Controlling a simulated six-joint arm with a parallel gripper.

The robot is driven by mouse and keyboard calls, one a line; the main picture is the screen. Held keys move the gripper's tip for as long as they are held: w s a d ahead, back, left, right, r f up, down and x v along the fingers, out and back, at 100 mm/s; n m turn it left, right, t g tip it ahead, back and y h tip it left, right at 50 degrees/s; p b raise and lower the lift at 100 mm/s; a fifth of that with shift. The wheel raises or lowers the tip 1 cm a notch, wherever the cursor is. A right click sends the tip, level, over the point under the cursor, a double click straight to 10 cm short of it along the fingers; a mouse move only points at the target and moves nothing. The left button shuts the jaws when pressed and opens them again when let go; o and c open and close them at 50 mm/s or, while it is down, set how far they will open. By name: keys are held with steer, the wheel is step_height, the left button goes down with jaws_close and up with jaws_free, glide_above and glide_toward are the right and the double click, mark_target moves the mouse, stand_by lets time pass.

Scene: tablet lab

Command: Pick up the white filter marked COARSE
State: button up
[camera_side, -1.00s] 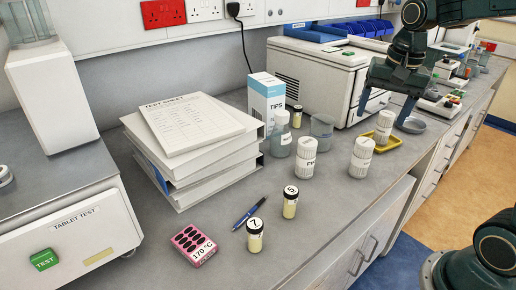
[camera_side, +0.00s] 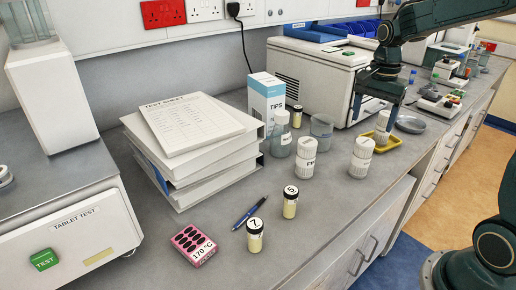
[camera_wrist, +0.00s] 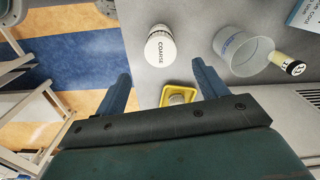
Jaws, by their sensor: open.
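The white filter marked COARSE (camera_wrist: 160,47) stands upright on the bench in the wrist view, ahead of my gripper (camera_wrist: 162,82) and apart from both fingers. In the side view it appears to be the ribbed white filter (camera_side: 361,158) at the front right of the group; its label is not clearly legible there. My gripper (camera_side: 375,108) is open and empty, above and behind it, over the yellow tray's area. Another white filter (camera_side: 382,128) stands in the yellow tray (camera_side: 392,143). A white filter with a label starting with F (camera_side: 306,158) stands to the left.
A clear beaker (camera_side: 321,128) stands behind the filters; it also shows in the wrist view (camera_wrist: 242,52). The TIPS box (camera_side: 266,105) and a white machine (camera_side: 325,80) stand behind. A grey dish (camera_side: 411,125) sits right of the tray. The bench's front edge is close.

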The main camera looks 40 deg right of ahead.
mark_target(367, 141)
steer(key=shift+f, duration=3.55)
steer(key=shift+f, duration=0.1)
steer(key=shift+a+f, duration=0.15)
steer(key=shift+f, duration=2.35)
steer(key=c, duration=1.1)
